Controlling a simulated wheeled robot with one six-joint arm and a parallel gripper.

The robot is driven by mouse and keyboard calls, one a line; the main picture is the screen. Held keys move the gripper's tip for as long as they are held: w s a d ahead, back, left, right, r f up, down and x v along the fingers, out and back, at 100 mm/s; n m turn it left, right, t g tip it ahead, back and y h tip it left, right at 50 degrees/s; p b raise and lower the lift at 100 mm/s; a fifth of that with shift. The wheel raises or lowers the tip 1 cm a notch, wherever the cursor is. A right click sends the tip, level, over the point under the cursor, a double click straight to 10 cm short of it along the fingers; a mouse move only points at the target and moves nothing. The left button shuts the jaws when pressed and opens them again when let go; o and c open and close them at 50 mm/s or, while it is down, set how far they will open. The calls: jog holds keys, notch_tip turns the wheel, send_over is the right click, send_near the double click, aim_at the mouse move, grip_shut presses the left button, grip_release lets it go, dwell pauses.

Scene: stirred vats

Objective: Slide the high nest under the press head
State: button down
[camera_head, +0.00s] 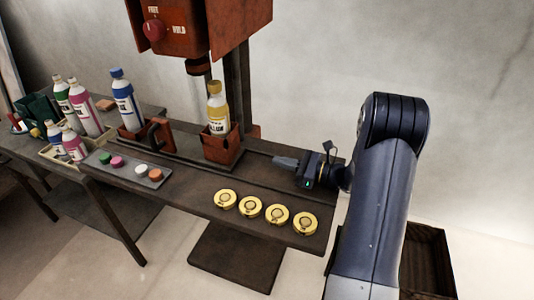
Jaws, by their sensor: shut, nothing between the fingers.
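The red press (205,25) stands at the back, with its dark press head (200,66) pointing down over a rail on the bench. A red nest (222,152) holding a yellow bottle (217,105) sits on the rail, a little right of the head in the picture. A second red nest (160,143) with a dark handle sits left of the head, with a blue-capped bottle (123,100) at it. I cannot tell for sure which is the high nest. My gripper (284,162) is shut and empty, right of the yellow bottle's nest, pointing left and apart from it.
Several yellow round discs (264,212) lie along the front bench edge. A grey tray (153,184) with coloured caps lies left of them. More bottles (85,108) crowd the left side. A dark open crate (428,255) stands on the floor at right.

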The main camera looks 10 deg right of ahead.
aim_at(232, 150)
jog(key=p+x, duration=0.1)
jog(key=x, duration=1.2)
jog(key=shift+s, duration=0.1)
jog(key=shift+a+f, duration=0.1)
jog(key=shift+a, duration=0.25)
jog(key=b+x, duration=0.1)
jog(key=x, duration=0.3)
jog(key=shift+d, duration=0.1)
jog(key=shift+r, duration=0.25)
jog(key=shift+d, duration=0.1)
jog(key=shift+d+f, duration=0.1)
jog(key=shift+d, duration=0.1)
jog(key=b+v, duration=0.1)
jog(key=v, duration=1.3)
jog(key=shift+f, duration=0.1)
